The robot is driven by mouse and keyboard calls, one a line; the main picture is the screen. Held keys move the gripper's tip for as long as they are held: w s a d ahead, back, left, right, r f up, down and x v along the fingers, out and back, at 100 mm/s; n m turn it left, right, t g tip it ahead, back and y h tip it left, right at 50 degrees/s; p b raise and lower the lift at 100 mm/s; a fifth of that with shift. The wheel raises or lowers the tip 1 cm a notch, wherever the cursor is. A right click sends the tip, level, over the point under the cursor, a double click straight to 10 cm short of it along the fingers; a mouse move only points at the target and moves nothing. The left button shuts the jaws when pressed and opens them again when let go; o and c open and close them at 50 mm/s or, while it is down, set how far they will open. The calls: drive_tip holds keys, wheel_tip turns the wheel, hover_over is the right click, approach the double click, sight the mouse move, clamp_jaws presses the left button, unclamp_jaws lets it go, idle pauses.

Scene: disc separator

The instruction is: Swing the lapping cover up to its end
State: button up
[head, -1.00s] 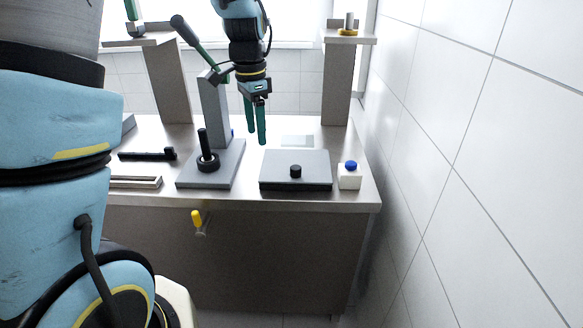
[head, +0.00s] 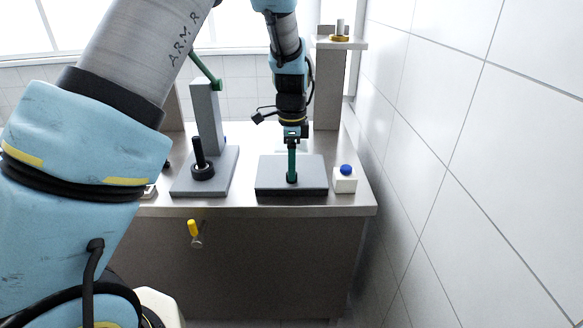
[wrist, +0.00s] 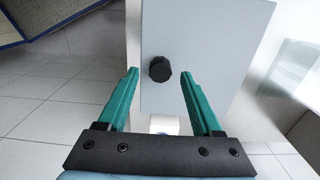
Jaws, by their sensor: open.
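The lapping cover (head: 269,174) is a flat grey plate lying level on the bench at the right; it also shows in the wrist view (wrist: 215,40). Its black knob (wrist: 160,69) stands up from the plate. My gripper (head: 291,180) points down over the cover, with green fingers that hide the knob in the head view. In the wrist view my gripper (wrist: 159,74) is open, with the knob between the two fingertips and a gap on each side. I cannot tell how far down the knob the tips reach.
A white block with a blue button (head: 345,180) stands just right of the cover. At left is a grey press stand (head: 207,115) with a black ringed post (head: 201,165) on its base. A shelf post (head: 327,90) rises behind, and a tiled wall is at right.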

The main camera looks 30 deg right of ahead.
drive_tip(key=shift+f, duration=1.1)
clamp_jaws()
idle(0.7)
